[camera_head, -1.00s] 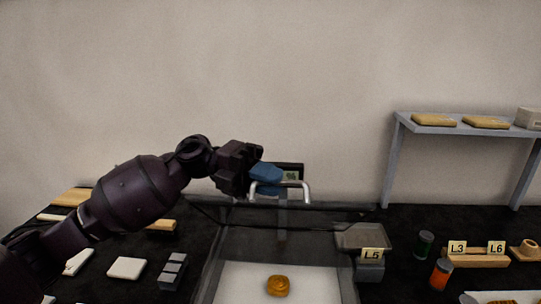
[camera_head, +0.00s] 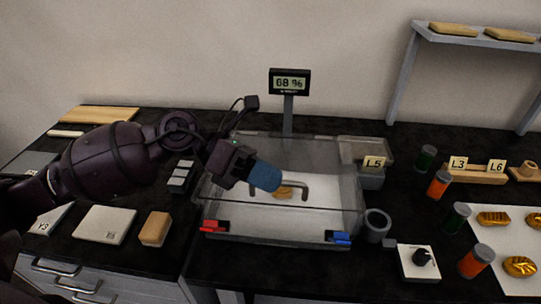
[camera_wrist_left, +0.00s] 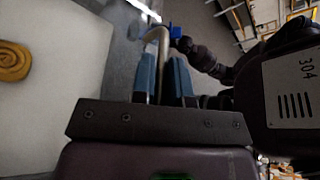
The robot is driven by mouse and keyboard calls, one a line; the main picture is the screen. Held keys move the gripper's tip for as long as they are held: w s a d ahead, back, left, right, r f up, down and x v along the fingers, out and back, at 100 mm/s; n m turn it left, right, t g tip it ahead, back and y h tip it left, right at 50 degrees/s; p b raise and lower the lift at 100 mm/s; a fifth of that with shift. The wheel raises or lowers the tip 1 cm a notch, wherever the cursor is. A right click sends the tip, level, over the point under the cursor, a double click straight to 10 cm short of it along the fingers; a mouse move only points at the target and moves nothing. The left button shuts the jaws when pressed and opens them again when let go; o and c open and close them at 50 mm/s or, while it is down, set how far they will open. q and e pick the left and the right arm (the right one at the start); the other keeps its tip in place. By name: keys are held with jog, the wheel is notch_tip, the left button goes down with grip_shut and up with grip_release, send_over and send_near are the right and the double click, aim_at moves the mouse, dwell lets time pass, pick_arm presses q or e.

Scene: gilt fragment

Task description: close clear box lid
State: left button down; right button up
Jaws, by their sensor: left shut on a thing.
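The clear box (camera_head: 290,240) stands on the dark bench, with a red latch (camera_head: 214,227) and a blue latch (camera_head: 338,237) at its front. Its clear lid (camera_head: 325,165) lies low over the box; I cannot tell whether its front edge touches the rim. My left gripper (camera_head: 265,176) is shut on the lid's metal bar handle (camera_head: 300,186). In the left wrist view the handle (camera_wrist_left: 155,42) runs between the blue fingers. A golden piece (camera_head: 290,192) lies on the white floor inside the box. My right gripper is not seen in the head view.
A display (camera_head: 290,82) on a post stands behind the box. A grey cup (camera_head: 376,226) and a white pad with a black knob (camera_head: 419,263) are close on the right. Blocks, including a tan one (camera_head: 155,229), lie on the left. Jars and a shelf are further right.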

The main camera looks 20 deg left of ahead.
pick_arm(q)
jog(key=shift+s+d+f, duration=0.1)
jog(key=shift+s+f, duration=0.2)
jog(key=shift+f, duration=0.6)
jog(key=c, duration=1.4)
grip_release()
jog(key=shift+o, duration=1.1)
jog(key=shift+s+r, duration=0.1)
jog(key=shift+s, duration=0.05)
jog(key=shift+w+t, duration=0.2)
jog(key=shift+t, duration=0.1)
jog(key=shift+r, duration=0.1)
